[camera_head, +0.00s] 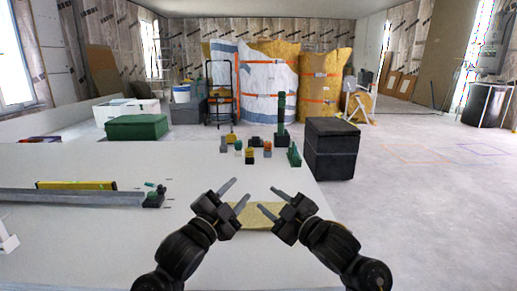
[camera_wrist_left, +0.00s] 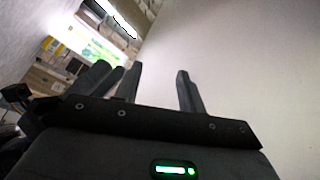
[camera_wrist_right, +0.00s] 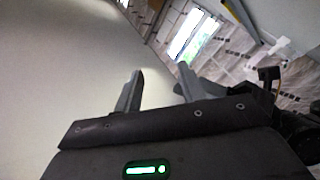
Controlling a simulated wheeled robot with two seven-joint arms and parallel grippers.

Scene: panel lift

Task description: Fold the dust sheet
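A flat yellowish piece (camera_head: 258,215) lies on the white table near its front edge. It may be the dust sheet, but I cannot tell whether it is cloth or how it is folded. My left gripper (camera_head: 235,197) and my right gripper (camera_head: 267,198) are over it, pointing toward each other with a small gap between them. Their arms hide its ends. Both grippers have their fingers apart with nothing between them. The fingers also show apart in the left wrist view (camera_wrist_left: 158,78) and the right wrist view (camera_wrist_right: 155,82).
The white table (camera_head: 120,235) is mostly bare. A grey rail (camera_head: 70,198) and a yellow level (camera_head: 76,185) lie at left. Several small tools and blocks (camera_head: 250,155) stand at the far right. A black box (camera_head: 331,150) stands beyond the table's right edge.

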